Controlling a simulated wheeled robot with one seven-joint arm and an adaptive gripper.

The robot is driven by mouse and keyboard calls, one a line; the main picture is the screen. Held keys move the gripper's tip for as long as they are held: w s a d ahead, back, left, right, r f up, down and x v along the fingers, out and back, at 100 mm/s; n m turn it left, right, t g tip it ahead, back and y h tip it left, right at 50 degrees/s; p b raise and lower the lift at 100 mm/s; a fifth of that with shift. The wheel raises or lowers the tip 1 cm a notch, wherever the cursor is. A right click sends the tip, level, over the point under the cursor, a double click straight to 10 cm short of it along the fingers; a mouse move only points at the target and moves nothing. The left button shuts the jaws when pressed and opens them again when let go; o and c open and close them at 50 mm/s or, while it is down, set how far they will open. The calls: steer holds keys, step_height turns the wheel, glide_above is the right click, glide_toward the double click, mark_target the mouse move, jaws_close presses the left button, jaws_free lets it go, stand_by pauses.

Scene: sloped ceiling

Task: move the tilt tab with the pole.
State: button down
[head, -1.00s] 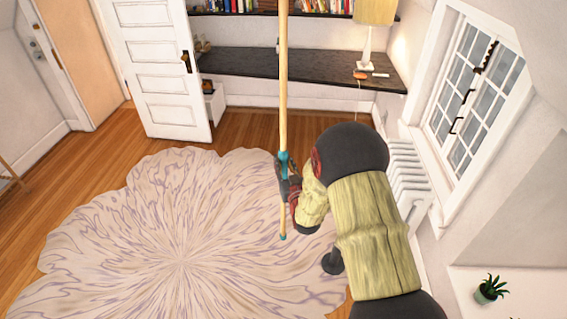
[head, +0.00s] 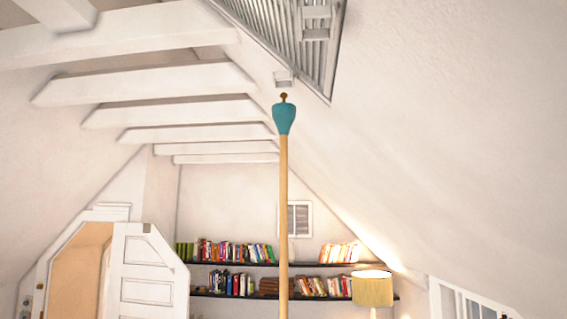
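A long wooden pole (head: 283,210) stands nearly upright in the middle of the head view. It ends in a teal tip (head: 284,119) with a small brass knob (head: 283,97) on top. A slatted grey-white panel (head: 275,30) lies in the sloped ceiling at the top. A small pale tab (head: 284,79) is at its lower edge, just above the knob in the picture; I cannot tell whether they touch. Two more small pale pieces (head: 315,12) show on the slats, and I cannot tell which piece is the tilt tab. My gripper is out of view below.
White ceiling beams (head: 180,83) cross the upper left. The sloped ceiling (head: 430,150) fills the right side. Shelves of books (head: 235,252), a lamp (head: 373,290) and a white door (head: 148,275) stand at the back.

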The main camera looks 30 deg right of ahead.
steer(key=shift+w+r+b, duration=0.2)
steer(key=shift+r+b, duration=0.3)
steer(key=shift+r, duration=0.1)
stand_by(1.1)
steer(key=shift+r, duration=0.2)
steer(key=shift+r+p, duration=0.3)
steer(key=shift+r, duration=1.4)
steer(key=shift+r+p, duration=0.55)
steer(key=shift+r, duration=1.1)
stand_by(0.3)
